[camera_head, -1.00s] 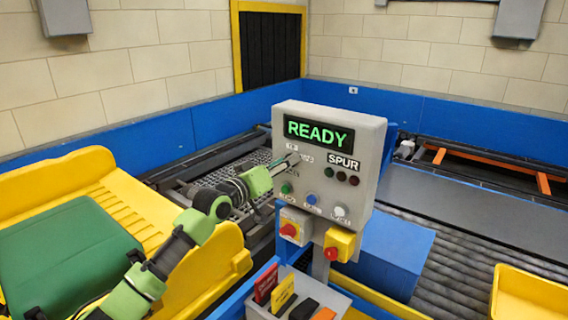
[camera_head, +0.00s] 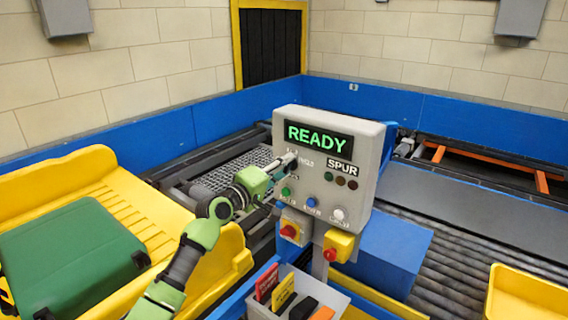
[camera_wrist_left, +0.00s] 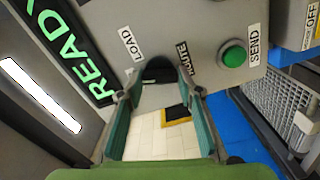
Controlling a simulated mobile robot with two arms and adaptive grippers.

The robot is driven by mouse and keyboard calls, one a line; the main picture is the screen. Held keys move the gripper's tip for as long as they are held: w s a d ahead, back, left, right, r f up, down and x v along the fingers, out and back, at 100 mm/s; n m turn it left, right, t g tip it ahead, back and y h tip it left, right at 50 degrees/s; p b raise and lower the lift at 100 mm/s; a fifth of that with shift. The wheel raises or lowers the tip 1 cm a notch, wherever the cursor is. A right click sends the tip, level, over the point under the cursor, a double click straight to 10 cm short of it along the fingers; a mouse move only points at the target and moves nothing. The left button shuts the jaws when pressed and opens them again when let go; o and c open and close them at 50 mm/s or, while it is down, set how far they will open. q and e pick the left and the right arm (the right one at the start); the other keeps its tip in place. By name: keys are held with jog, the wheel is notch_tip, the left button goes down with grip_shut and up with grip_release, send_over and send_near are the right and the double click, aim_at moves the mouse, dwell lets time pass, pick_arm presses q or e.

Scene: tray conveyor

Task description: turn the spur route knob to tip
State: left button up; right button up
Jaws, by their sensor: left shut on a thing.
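The grey control panel (camera_head: 365,150) stands on a post, its display reading READY, with a SPUR label beneath. In the left wrist view, the dark route knob (camera_wrist_left: 160,70) sits between the LOAD and ROUTE labels. My left gripper (camera_head: 288,163) is at the upper left of the panel face, over the knob. In the left wrist view its fingers (camera_wrist_left: 162,92) are on either side of the knob and shut on it. In the head view the gripper hides the knob, so its pointing direction cannot be told. My right gripper is not in view.
Below the knob are green (camera_head: 286,190), blue (camera_head: 311,201) and white (camera_head: 339,214) buttons. Two red-and-yellow switches (camera_head: 339,246) hang under the panel. A green case (camera_head: 70,262) lies on a yellow tipping tray (camera_head: 150,212) at left. A roller conveyor (camera_head: 450,250) runs at right.

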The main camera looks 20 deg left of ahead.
pick_arm(q)
jog(key=shift+n+p, duration=0.75)
jog(key=shift+n, duration=0.95)
jog(key=o, duration=1.1)
jog(key=shift+f, duration=0.1)
jog(key=shift+s, duration=0.1)
jog(key=v, duration=1.1)
jog(key=shift+s+a, duration=0.15)
jog(key=shift+s, duration=0.25)
